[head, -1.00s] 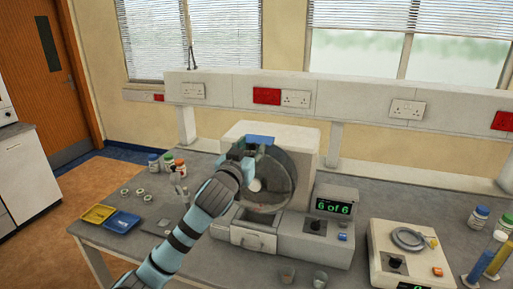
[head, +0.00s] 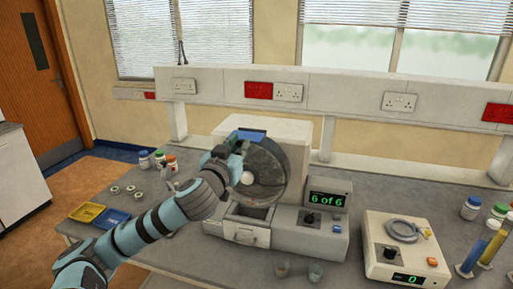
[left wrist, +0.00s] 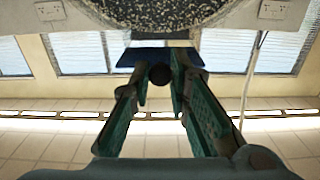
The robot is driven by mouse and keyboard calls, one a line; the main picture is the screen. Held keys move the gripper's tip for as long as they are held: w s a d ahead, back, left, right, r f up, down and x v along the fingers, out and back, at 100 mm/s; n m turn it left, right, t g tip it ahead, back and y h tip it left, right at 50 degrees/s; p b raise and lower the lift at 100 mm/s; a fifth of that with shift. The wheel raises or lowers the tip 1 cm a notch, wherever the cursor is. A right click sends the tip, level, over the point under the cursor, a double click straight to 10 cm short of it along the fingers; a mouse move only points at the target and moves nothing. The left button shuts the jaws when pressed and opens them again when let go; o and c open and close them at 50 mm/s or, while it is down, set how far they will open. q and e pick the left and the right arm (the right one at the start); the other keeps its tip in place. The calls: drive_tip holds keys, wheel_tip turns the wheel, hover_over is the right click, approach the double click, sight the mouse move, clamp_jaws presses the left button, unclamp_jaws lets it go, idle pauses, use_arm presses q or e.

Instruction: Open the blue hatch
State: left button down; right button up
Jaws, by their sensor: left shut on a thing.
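The blue hatch (head: 250,135) sits at the top of a dark round drum (head: 265,172) on the white tablet machine (head: 298,135). My left gripper (head: 238,152) is at the drum's upper left edge, just below the hatch. In the left wrist view its green fingers (left wrist: 160,84) close on a dark round knob (left wrist: 160,75) in front of the blue hatch (left wrist: 128,57). The speckled drum (left wrist: 150,12) shows above them. The fingers and wrist cover part of the hatch and drum in the head view. My right gripper is not in view.
A display reading "6 of 6" (head: 327,199) stands right of the drum, and a drawer (head: 246,233) is below it. A scale (head: 405,247) is at the right. Yellow (head: 87,212) and blue (head: 113,219) trays and several bottles are at the left.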

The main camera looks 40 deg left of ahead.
use_arm(q)
drive_tip(key=shift+v, duration=1)
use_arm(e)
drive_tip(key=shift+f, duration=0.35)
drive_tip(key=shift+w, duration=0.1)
use_arm(q)
drive_tip(key=c, duration=1.5)
unclamp_jaws()
drive_tip(key=shift+w, duration=0.1)
wheel_tip(320, 180, up, 10)
drive_tip(key=shift+f, duration=0.1)
